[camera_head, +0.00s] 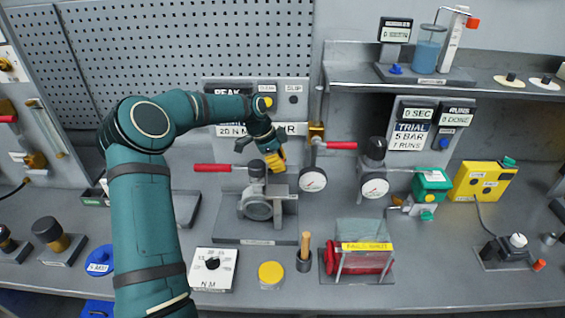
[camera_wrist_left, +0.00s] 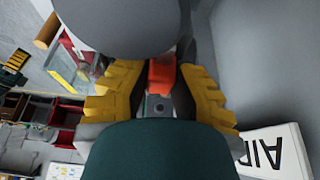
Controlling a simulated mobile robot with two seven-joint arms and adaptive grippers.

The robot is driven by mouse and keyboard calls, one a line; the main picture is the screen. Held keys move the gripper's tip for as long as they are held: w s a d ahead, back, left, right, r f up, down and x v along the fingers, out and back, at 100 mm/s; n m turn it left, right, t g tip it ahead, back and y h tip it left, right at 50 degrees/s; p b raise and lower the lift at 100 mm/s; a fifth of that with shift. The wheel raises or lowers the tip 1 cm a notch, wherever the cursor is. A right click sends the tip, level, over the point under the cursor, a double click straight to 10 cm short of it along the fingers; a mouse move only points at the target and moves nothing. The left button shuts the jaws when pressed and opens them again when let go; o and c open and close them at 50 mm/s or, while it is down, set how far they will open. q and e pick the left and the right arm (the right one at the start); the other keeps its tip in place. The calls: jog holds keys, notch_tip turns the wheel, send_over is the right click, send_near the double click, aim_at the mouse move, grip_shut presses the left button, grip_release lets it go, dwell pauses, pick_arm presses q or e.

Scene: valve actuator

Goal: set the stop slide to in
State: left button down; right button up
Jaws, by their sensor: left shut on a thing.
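My left gripper (camera_head: 277,165) reaches down behind the valve body (camera_head: 257,208) at the middle of the bench. In the left wrist view its yellow fingers (camera_wrist_left: 162,95) are closed around a small red-orange piece (camera_wrist_left: 162,74) on a grey metal part (camera_wrist_left: 158,104). I take this piece to be the stop slide. In the head view the fingers hide it, and its in or out position cannot be read. A large grey rounded body (camera_wrist_left: 120,20) fills the top of the wrist view. My right gripper is not in view.
A red lever (camera_head: 212,168) sticks out left of the valve, and another red lever (camera_head: 342,145) stands right of the gripper. A gauge (camera_head: 313,180) is close on the right. The white AIR sign (camera_wrist_left: 275,155) is near the fingers. Bench front holds a dial (camera_head: 213,268) and yellow button (camera_head: 271,273).

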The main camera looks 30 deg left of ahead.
pick_arm(q)
jog(key=c, duration=0.8)
grip_release()
jog(key=shift+f, duration=0.15)
jog(key=v, duration=1.2)
jog(key=shift+d, duration=0.1)
